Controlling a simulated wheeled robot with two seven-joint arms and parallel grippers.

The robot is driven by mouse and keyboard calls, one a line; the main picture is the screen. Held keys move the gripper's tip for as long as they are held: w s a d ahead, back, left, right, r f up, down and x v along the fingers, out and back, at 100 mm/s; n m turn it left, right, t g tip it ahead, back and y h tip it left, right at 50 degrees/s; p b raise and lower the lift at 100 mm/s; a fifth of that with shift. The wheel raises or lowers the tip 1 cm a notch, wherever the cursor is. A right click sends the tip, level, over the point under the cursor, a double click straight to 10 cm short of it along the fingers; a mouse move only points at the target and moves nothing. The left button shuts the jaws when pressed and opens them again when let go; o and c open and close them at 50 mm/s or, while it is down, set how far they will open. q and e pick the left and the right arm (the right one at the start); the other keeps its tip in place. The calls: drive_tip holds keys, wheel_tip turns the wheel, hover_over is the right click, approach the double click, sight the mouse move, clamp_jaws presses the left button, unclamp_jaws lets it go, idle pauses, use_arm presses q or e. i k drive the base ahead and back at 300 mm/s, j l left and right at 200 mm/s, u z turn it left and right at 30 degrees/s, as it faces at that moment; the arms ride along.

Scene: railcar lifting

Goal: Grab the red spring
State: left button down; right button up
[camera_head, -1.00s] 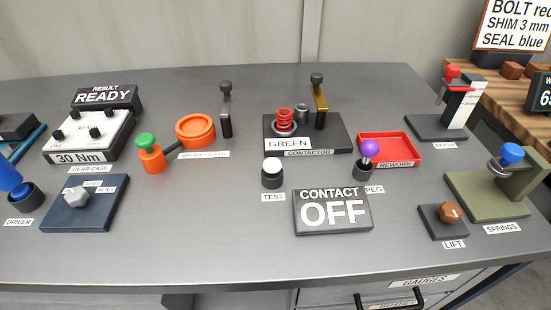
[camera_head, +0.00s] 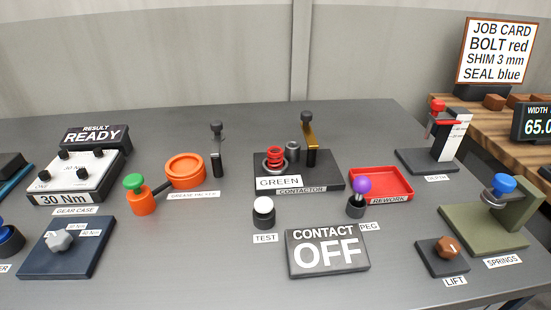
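The red spring (camera_head: 275,154) stands upright on the dark contactor block (camera_head: 331,171), left of a grey cylinder (camera_head: 292,151) and a brass-coloured lever (camera_head: 309,138) with a black knob. A metal ring surrounds its lower part, and a plate reading GREEN (camera_head: 279,182) sits in front of it. Neither of my grippers shows in the head view.
A red rework tray (camera_head: 411,198) and a purple-knobbed peg (camera_head: 362,189) lie right of the contactor. The white test button (camera_head: 264,207) and CONTACT OFF sign (camera_head: 328,252) are in front. An orange grease pot (camera_head: 186,186) is left. A springs stand (camera_head: 464,226) is at right.

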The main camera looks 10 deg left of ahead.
sight(271, 154)
drive_tip(key=k+j+u, duration=0.8)
drive_tip(key=j, duration=0.25)
drive_tip(key=i+l, duration=0.05)
drive_tip(key=i, duration=0.05)
